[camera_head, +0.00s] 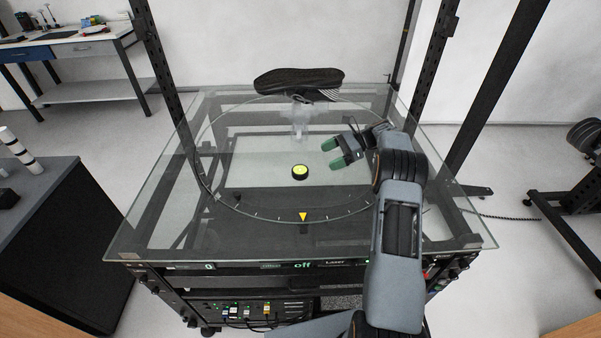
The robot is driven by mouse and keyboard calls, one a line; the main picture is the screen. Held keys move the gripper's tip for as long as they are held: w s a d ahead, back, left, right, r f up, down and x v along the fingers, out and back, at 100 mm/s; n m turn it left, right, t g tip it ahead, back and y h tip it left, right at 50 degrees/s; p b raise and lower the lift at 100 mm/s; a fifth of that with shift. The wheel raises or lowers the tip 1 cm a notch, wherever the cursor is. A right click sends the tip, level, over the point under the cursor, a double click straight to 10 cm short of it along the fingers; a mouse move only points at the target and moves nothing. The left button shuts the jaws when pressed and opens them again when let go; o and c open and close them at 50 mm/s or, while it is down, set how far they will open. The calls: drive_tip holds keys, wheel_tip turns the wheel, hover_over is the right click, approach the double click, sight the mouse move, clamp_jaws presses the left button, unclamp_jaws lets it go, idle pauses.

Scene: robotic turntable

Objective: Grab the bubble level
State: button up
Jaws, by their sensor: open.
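The bubble level (300,172) is a small round black disc with a bright yellow-green top. It sits on the glass turntable top, near the middle of the marked circle. My gripper (332,154) has green fingertips spread apart with nothing between them. It is to the right of the bubble level and slightly farther back, pointing left. A clear gap separates the fingertips from the level. Nothing hides the level.
A black shoe-like object (298,80) lies at the back edge of the glass table (150,225). A translucent object (300,122) is behind the level. Dark upright posts (160,60) frame the table. The glass left of the level is clear.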

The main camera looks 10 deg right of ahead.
sight(301, 169)
drive_tip(key=p+x, duration=0.1)
drive_tip(key=x, duration=0.9)
drive_tip(key=shift+s+a+f, duration=0.1)
drive_tip(key=shift+a+f, duration=0.05)
drive_tip(key=shift+a, duration=0.1)
drive_tip(key=shift+c, duration=0.3)
drive_tip(key=c, duration=1.1)
